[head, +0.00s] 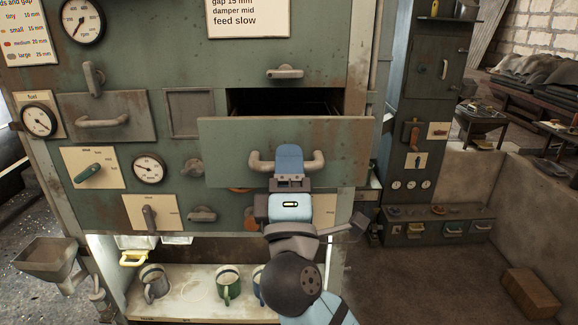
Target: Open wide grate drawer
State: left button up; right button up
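A wide green drawer (228,140) with rust marks stands out from the upper right of the machine front (215,60). Dark space shows in the opening (265,102) behind its front. A grey bar handle (318,163) is fixed across the drawer front. My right gripper (289,160) comes from below, and its blue fingers cover the middle of the handle. It appears shut on the handle; the far finger is hidden. My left gripper is not in view.
A grey latch (285,73) sits above the drawer. A smaller drawer (107,117), gauges and levers are on the left of the front. Mugs (229,284) stand on a lit shelf below. A cabinet (428,110) stands to the right, with open floor before it.

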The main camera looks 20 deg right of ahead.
jog(key=shift+f, duration=0.1)
jog(key=b+v, duration=0.2)
jog(key=v, duration=0.5)
jog(key=shift+s+b, duration=0.2)
jog(key=shift+b, duration=0.15)
jog(key=shift+f, duration=0.1)
